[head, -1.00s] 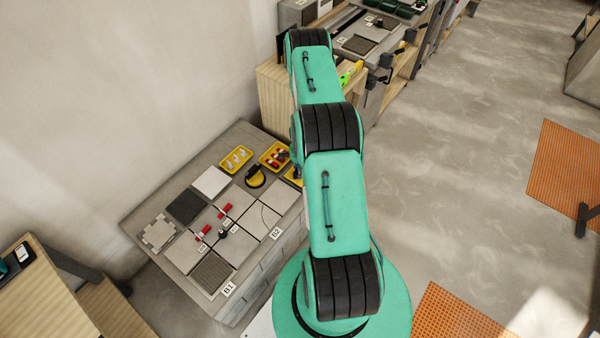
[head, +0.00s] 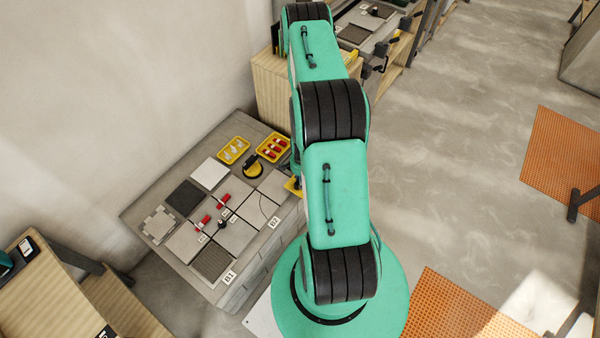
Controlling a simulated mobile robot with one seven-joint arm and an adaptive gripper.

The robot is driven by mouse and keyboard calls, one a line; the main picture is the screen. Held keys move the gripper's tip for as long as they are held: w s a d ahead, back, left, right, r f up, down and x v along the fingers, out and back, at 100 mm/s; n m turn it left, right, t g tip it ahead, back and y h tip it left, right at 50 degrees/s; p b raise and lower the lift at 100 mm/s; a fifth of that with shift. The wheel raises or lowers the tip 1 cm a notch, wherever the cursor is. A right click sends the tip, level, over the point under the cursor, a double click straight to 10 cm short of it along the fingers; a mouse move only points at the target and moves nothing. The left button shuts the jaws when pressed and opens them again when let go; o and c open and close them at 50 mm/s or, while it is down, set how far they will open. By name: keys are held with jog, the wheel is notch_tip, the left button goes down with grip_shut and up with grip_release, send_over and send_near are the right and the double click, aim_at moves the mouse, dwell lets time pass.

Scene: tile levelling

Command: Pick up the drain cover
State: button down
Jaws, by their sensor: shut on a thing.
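My gripper is not visible; my green arm rises across the middle of the head view and its far end leaves the frame at the top or is hidden behind its own links. I cannot make out a drain cover for certain. A dark ribbed square (head: 212,264) lies at the near corner of the grey tiled bench (head: 143,212), beside label B1. A plain dark square (head: 186,197) lies further back on the same bench. What my gripper holds cannot be seen.
Red clips and light tiles cover the bench. Yellow trays (head: 234,150) (head: 273,147) and a black-and-yellow round tool (head: 252,167) stand at its back. A second worktop (head: 352,35) with dark squares is at the top. Open floor (head: 455,170) and orange mats (head: 565,160) lie right.

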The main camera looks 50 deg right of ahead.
jog(key=shift+s+a+r, duration=0.1)
jog(key=shift+s+a, duration=0.45)
dwell(0.5)
